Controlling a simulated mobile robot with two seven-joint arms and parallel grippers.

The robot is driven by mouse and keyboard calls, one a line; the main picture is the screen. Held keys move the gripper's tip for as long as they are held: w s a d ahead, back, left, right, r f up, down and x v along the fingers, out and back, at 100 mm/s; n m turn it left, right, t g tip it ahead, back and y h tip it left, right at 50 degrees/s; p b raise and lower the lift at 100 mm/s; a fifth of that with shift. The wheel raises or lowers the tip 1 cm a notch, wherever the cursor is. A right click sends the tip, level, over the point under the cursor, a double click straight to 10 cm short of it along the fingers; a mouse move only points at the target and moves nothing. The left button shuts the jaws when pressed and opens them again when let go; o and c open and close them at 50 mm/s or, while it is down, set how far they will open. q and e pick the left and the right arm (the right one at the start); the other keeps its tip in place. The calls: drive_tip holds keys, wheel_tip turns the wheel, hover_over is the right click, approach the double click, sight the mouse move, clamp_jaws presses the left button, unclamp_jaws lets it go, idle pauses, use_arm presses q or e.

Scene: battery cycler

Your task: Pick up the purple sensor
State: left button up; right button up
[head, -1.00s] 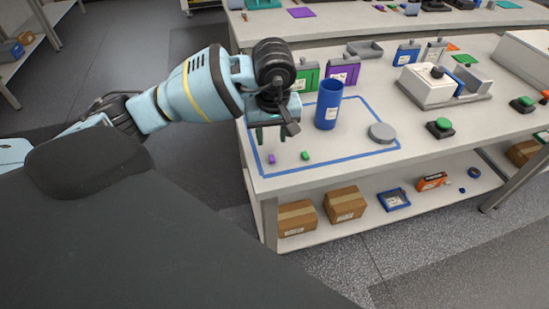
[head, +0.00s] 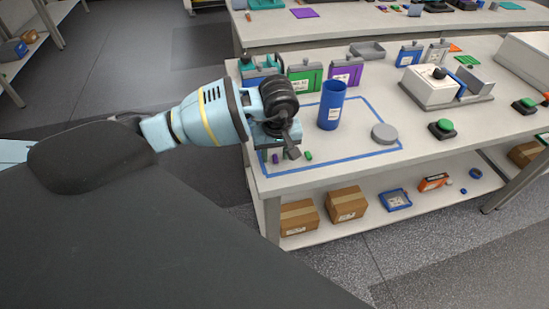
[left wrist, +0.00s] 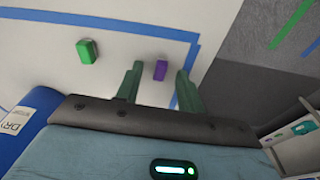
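The purple sensor (head: 275,158) is a small block on the bench near the front left corner of the blue tape outline. In the left wrist view the purple sensor (left wrist: 160,70) shows between the two green fingers of my left gripper (left wrist: 158,85), with a gap on each side. My left gripper (head: 272,156) is open and low over the bench, around or just above the sensor; I cannot tell the exact height. A small green block (head: 308,155) lies just right of it. My right gripper is not in view.
A blue cylinder (head: 331,106) stands right of my left gripper, with a grey disc (head: 384,133) farther right. Green (head: 304,78) and purple (head: 345,73) labelled units stand behind. The bench's front edge is close to the sensor.

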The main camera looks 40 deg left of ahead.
sight(275, 156)
use_arm(q)
drive_tip(key=shift+f, duration=0.15)
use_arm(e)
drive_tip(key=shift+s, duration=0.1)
use_arm(q)
clamp_jaws()
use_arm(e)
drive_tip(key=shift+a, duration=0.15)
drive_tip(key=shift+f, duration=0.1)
use_arm(q)
drive_tip(key=shift+r, duration=0.65)
wheel_tip(275, 156, up, 2)
drive_tip(key=shift+r, duration=0.2)
drive_tip(key=s+d, duration=0.3)
drive_tip(key=s, duration=0.4)
drive_tip(key=s+d+r+b, duration=0.1)
drive_tip(key=s+d, duration=0.3)
drive_tip(key=s, duration=0.3)
drive_tip(key=shift+s+r, duration=0.15)
drive_tip(key=shift+s, duration=0.05)
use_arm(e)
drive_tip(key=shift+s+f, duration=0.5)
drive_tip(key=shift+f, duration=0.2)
use_arm(q)
drive_tip(key=shift+d, duration=0.1)
